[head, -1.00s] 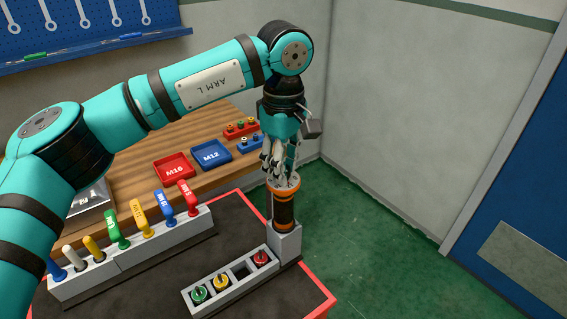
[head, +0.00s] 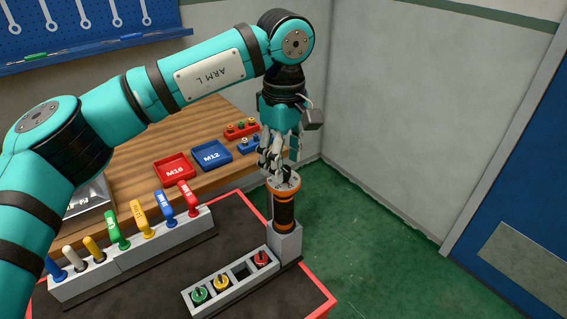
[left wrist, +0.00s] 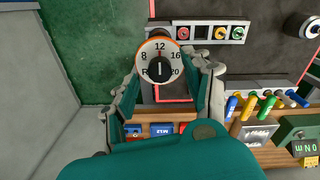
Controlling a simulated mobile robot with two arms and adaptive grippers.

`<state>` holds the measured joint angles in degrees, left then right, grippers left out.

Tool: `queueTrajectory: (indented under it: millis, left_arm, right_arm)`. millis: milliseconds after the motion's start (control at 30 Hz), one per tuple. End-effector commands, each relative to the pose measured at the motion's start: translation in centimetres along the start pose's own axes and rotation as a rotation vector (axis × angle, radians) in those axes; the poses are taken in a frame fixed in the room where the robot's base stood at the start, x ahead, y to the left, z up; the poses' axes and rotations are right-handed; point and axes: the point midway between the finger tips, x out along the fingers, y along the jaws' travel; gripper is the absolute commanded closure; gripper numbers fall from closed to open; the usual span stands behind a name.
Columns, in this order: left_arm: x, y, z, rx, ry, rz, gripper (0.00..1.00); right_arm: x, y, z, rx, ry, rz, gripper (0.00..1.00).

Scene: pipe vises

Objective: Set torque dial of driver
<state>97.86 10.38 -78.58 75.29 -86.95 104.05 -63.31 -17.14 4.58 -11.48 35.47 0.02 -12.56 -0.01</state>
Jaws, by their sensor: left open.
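The driver (head: 284,212) stands upright in a grey holder (head: 286,243), black with orange bands. Its round white torque dial (left wrist: 160,63) faces up in the left wrist view, marked 8, 12, 16, 20 and R around a black knob. The knob's white line runs up and down, in line with 12. My left gripper (head: 277,170) is open just above the dial, pointing down. In the left wrist view its fingers stand on either side of the dial, with no clear contact. My right gripper is not in view.
A grey tray (head: 240,270) with green, yellow and red-topped bits and one empty slot lies in front of the holder. A rack (head: 130,252) of coloured-handled tools stands to the left. Red M16 (head: 174,169) and blue M12 (head: 211,155) trays lie on the wooden bench behind.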

Motion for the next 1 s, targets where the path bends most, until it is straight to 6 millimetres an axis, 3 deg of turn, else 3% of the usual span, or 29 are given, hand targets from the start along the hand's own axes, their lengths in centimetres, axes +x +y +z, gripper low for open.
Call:
queueTrajectory:
  millis: [200, 433, 600, 1000]
  left_arm:
    - [-4.9, 0.1, 0.0, -0.002, 0.002, 0.005, 0.49]
    - [-8.9, 0.1, 0.0, -0.002, 0.001, 0.003, 0.49]
    - [-10.2, 0.0, 0.0, 0.0, 0.0, 0.001, 0.49]
    - [-10.9, 0.0, 0.0, 0.0, 0.0, 0.002, 0.49]
  right_arm:
    - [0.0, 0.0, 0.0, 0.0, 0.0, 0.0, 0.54]
    - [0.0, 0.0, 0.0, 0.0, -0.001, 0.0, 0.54]
    - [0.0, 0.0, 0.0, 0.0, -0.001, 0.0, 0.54]
    - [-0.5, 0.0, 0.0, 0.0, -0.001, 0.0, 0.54]
